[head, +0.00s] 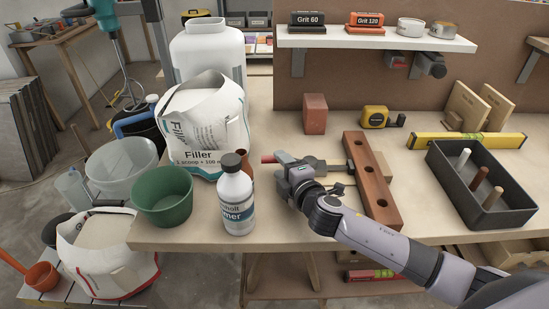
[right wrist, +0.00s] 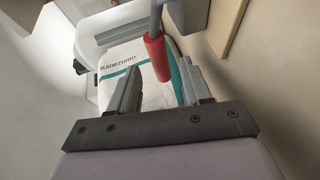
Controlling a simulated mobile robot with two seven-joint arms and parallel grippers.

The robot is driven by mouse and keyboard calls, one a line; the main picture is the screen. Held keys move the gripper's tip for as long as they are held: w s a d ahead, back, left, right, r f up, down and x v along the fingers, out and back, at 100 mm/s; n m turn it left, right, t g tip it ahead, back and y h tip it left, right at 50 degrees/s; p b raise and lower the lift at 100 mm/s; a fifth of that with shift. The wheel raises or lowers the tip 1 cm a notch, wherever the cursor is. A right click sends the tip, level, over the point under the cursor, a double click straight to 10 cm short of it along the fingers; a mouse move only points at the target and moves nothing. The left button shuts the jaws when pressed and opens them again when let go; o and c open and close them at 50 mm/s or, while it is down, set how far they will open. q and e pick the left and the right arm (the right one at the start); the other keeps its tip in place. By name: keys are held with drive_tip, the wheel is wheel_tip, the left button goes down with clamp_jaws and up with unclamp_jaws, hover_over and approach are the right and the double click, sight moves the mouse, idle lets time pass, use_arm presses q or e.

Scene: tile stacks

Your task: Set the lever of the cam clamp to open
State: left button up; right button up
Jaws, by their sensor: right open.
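The cam clamp lies near the middle of the workbench in the head view, partly hidden by my right gripper. Its red lever handle (head: 269,158) points left, and a grey metal part (head: 313,163) runs right towards the wooden beam with holes (head: 372,180). My right gripper (head: 284,167) is open at the clamp, close to the red handle. In the right wrist view the red handle (right wrist: 156,58) hangs in the gap between the two open fingers (right wrist: 158,68), with no clear contact. My left gripper is not in view.
A white bottle with a black cap (head: 237,195) stands left of the gripper, near the front edge. The filler bag (head: 205,125) and green bucket (head: 162,196) are further left. A reddish block (head: 315,114) stands behind; a dark tray with pegs (head: 440,165) is at right.

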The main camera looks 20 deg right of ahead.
sight(275, 160)
drive_tip(key=shift+x, duration=2.2)
clamp_jaws()
